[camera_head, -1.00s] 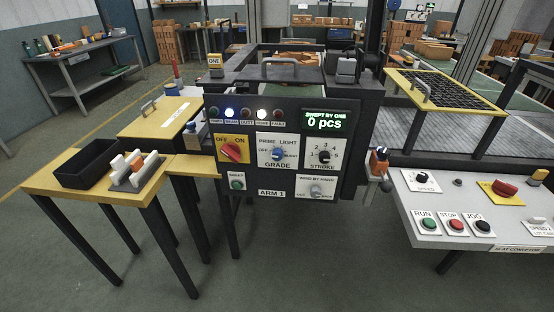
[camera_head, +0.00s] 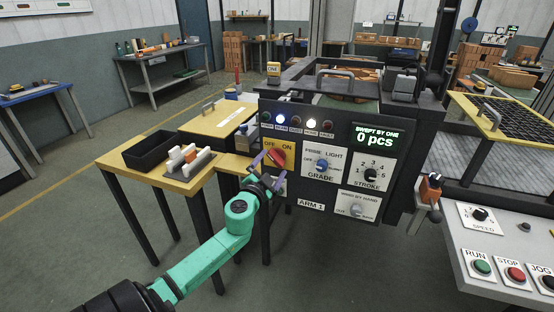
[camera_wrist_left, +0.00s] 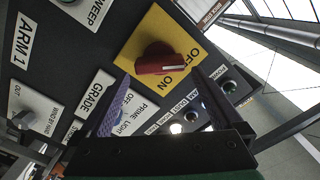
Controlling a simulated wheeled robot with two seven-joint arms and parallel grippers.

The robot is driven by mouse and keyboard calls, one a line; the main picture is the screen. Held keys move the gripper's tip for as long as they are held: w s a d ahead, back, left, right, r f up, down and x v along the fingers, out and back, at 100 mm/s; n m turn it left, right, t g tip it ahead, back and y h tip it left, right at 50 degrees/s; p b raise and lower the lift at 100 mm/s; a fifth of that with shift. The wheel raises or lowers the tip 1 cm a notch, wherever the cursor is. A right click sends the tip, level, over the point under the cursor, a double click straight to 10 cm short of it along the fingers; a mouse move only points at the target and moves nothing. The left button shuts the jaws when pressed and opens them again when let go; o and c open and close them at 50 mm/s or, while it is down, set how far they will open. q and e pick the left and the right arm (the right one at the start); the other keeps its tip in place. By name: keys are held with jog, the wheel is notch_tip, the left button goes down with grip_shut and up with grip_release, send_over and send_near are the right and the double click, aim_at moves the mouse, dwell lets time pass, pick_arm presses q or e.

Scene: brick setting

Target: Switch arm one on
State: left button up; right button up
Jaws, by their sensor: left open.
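The red rotary switch (camera_head: 277,157) sits on a yellow OFF/ON plate (camera_head: 268,145) at the upper left of the black ARM 1 panel (camera_head: 300,190). In the left wrist view the red switch (camera_wrist_left: 155,60) is close, and its handle seems to lie toward the OFF lettering. My left gripper (camera_head: 265,172) is open in front of the switch's lower left. In the wrist view its purple fingers (camera_wrist_left: 160,108) are spread, with the switch beyond their tips and nothing between them. The arm hides the green button below the switch.
The panel also has a GRADE knob (camera_head: 321,165), a STROKE knob (camera_head: 370,175), a lower knob (camera_head: 356,210) and a display (camera_head: 376,138) reading 0 pcs. Two indicator lamps are lit. A yellow table with a black bin (camera_head: 150,153) stands left; a conveyor control desk (camera_head: 480,245) is right.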

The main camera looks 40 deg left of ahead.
aim_at(275, 162)
pick_arm(q)
jog(key=x, duration=0.3)
jog(key=shift+w+a, duration=0.1)
jog(key=shift+w, duration=0.15)
jog(key=c, duration=1.1)
jog(key=shift+c, duration=0.2)
jog(key=shift+m, duration=0.4)
jog(key=m, duration=0.3)
jog(key=shift+f+m+b, duration=0.15)
jog(key=shift+m+b, duration=0.15)
jog(key=m, duration=0.4)
jog(key=shift+f+m, duration=0.1)
jog(key=shift+m, duration=0.2)
jog(key=m, duration=0.4)
jog(key=shift+f+m, duration=0.1)
jog(key=shift+m, duration=0.2)
jog(key=m, duration=0.4)
jog(key=shift+s+f, duration=0.1)
jog(key=shift+m, duration=0.3)
